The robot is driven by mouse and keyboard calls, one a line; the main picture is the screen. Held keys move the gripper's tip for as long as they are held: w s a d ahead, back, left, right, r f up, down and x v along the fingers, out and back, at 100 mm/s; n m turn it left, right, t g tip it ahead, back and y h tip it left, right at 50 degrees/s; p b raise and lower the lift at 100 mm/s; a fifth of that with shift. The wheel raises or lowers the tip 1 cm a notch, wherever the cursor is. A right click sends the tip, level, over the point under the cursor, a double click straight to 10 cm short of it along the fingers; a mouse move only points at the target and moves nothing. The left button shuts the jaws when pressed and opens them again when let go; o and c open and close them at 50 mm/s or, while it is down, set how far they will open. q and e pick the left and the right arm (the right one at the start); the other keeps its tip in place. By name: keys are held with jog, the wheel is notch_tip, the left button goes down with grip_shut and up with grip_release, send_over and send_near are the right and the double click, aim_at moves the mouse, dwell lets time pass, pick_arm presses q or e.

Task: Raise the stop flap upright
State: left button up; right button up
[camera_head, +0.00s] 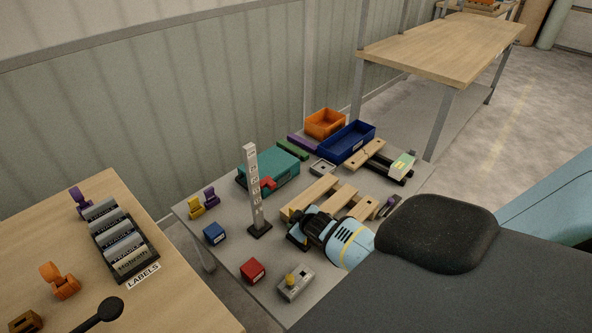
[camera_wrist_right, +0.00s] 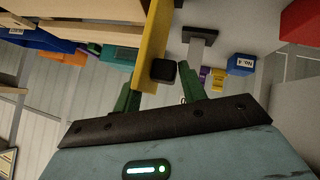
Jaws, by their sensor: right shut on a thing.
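A yellow bar (camera_wrist_right: 152,45), which I take to be the stop flap, runs up the middle of the right wrist view. A black square knob (camera_wrist_right: 163,70) shows at its near end. My right gripper (camera_wrist_right: 160,78) has its green fingers on either side of the bar and knob and is shut on them. In the head view, the light-blue right wrist (camera_head: 347,241) hangs over the wooden slats (camera_head: 311,196) and hides the flap, so I cannot tell its tilt there. My left gripper is not in view.
A grey upright post (camera_head: 253,188) stands left of my wrist. A red block (camera_head: 252,271), a blue block (camera_head: 214,233) and a grey box with a yellow knob (camera_head: 295,283) lie nearby. A teal box (camera_head: 270,170), blue tray (camera_head: 347,142) and orange tray (camera_head: 325,124) are behind.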

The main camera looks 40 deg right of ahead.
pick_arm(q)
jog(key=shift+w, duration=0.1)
pick_arm(e)
jog(key=shift+d+r, duration=0.1)
jog(key=shift+d, duration=0.3)
grip_shut()
jog(key=o, duration=1)
grip_release()
jog(key=shift+a, duration=0.1)
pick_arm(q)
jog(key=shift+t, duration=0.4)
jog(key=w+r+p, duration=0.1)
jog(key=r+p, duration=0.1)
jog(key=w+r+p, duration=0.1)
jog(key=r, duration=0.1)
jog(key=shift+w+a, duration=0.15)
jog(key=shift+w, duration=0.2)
pick_arm(e)
jog(key=v, duration=0.8)
